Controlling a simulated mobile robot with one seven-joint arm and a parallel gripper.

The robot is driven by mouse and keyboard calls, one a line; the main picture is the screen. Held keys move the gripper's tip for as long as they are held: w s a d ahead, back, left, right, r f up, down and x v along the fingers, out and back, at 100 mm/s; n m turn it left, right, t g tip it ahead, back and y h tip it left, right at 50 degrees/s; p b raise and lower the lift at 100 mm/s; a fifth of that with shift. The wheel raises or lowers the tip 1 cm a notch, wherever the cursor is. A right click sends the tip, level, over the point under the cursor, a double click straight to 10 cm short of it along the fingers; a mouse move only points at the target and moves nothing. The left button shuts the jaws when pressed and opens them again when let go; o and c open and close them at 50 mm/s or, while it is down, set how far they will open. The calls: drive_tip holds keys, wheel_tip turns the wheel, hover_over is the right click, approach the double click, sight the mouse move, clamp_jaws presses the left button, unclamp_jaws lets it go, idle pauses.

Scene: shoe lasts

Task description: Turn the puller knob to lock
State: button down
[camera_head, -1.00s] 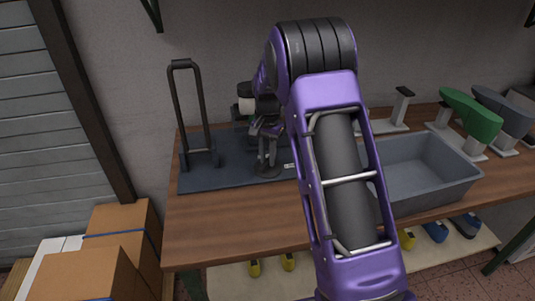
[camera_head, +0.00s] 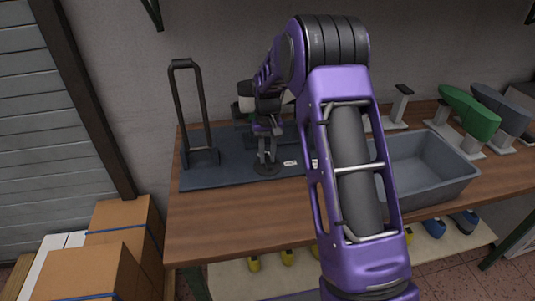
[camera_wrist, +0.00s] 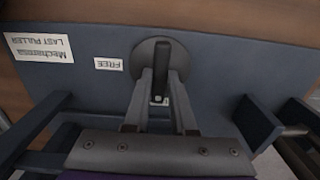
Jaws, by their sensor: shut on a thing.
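The puller knob is a dark round disc (camera_wrist: 178,60) with a raised bar across its middle, seen in the wrist view on the blue-grey base plate (camera_wrist: 95,88). My gripper (camera_wrist: 161,72) is shut on the bar, one finger on each side. In the wrist view the bar runs up and down the picture. A small white label reading FREE (camera_wrist: 108,64), upside down, lies left of the disc. Another white mark shows partly between the fingers, too covered to read. In the head view my gripper (camera_head: 267,160) points down onto the disc (camera_head: 268,170).
A black upright frame (camera_head: 175,95) stands at the plate's left. A grey bin (camera_head: 430,185) is right of my arm, with a green shoe last (camera_head: 470,115) behind it. The wooden table front (camera_head: 235,220) is clear. Cardboard boxes (camera_head: 125,215) stand at lower left.

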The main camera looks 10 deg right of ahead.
sight(267, 158)
idle(0.5)
drive_tip(key=c, duration=0.7)
unclamp_jaws()
drive_tip(key=shift+c, duration=0.2)
wheel_tip(267, 158, up, 18)
drive_tip(key=p, duration=0.1)
drive_tip(key=shift+f+p, duration=0.25)
drive_tip(key=shift+p, duration=0.1)
drive_tip(key=shift+a, duration=0.1)
